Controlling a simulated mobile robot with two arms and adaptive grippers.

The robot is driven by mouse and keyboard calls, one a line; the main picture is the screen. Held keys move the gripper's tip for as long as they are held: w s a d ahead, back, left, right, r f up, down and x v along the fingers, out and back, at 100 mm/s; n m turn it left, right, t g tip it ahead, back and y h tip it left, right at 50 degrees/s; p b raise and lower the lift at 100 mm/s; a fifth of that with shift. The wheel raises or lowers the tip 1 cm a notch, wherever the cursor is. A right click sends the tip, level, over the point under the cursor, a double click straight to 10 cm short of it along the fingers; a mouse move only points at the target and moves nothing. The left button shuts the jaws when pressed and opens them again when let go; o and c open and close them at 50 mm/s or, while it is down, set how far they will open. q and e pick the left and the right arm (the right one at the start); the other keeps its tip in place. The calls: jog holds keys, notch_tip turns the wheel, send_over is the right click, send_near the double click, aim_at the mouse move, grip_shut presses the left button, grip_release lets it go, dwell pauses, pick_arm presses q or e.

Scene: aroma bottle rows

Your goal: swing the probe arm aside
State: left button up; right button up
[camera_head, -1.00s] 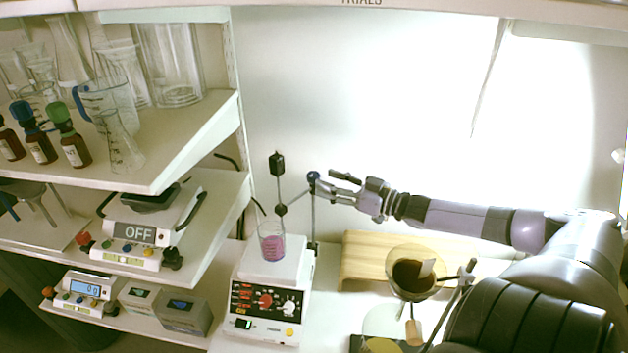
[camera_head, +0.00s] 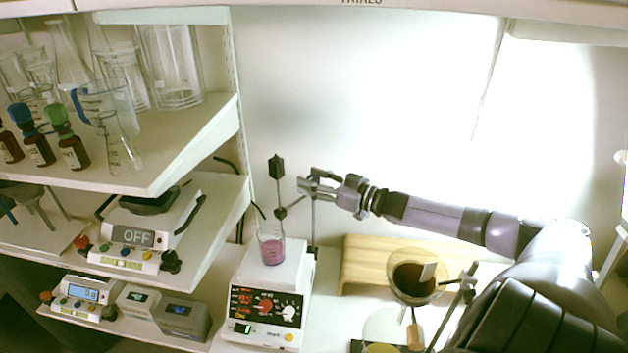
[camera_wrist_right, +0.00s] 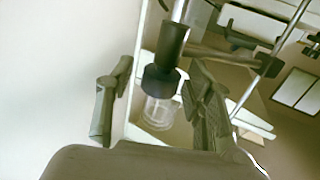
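The probe arm (camera_head: 293,206) runs from an upright stand rod (camera_head: 314,222) to a black clamp (camera_head: 281,212) that holds a vertical probe with a black top (camera_head: 276,167). The probe hangs over a beaker of pink liquid (camera_head: 271,248). My right gripper (camera_head: 306,182) is beside the stand top, which it hides. In the right wrist view, the open fingers (camera_wrist_right: 155,105) show on either side of the black clamp (camera_wrist_right: 160,80); contact cannot be told. The probe arm (camera_wrist_right: 220,56) runs right to the rod there. My left gripper is not in view.
The beaker stands on a hotplate (camera_head: 266,310). A wooden stand (camera_head: 365,258) and a glass funnel with dark contents (camera_head: 414,279) are to the right, below my right arm. Shelves (camera_head: 190,150) with glassware and bottles fill the left. The wall space above the probe is clear.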

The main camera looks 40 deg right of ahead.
grip_shut()
dwell(0.4)
